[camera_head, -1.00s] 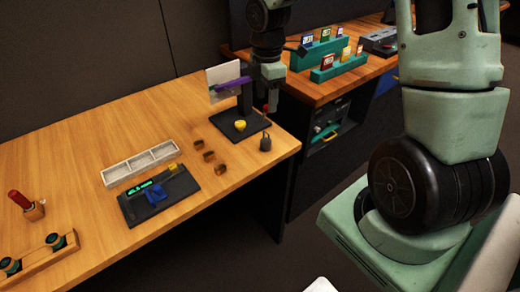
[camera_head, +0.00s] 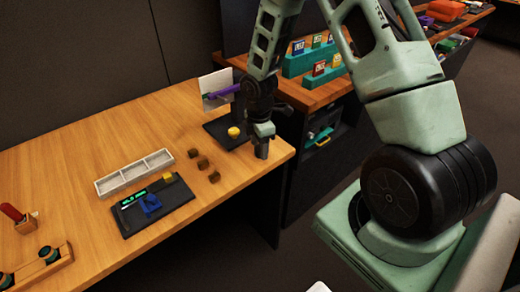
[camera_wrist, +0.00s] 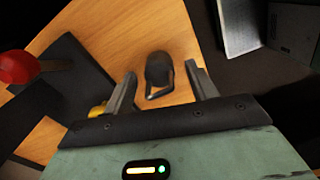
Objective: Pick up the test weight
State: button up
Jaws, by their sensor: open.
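The test weight (camera_wrist: 159,72) is a small dark block with a looped handle, standing on the wooden table near its right corner. In the wrist view it shows between and just beyond the fingertips of my gripper (camera_wrist: 161,78). The fingers are spread, one on each side, and no grip on the weight is visible. In the head view my gripper (camera_head: 262,149) points down at the right edge of the table and hides the weight.
A black stand (camera_head: 222,132) with a yellow piece (camera_head: 234,132) is close on the left. Several brown cubes (camera_head: 203,163), a white tray (camera_head: 135,172) and a black panel (camera_head: 155,205) lie further left. A dark cabinet (camera_head: 317,155) stands beyond the table edge.

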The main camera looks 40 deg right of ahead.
jog(key=shift+f, duration=0.6)
grip_shut()
jog(key=shift+r, duration=0.15)
notch_tip(320, 180, up, 10)
jog(key=shift+f, duration=0.1)
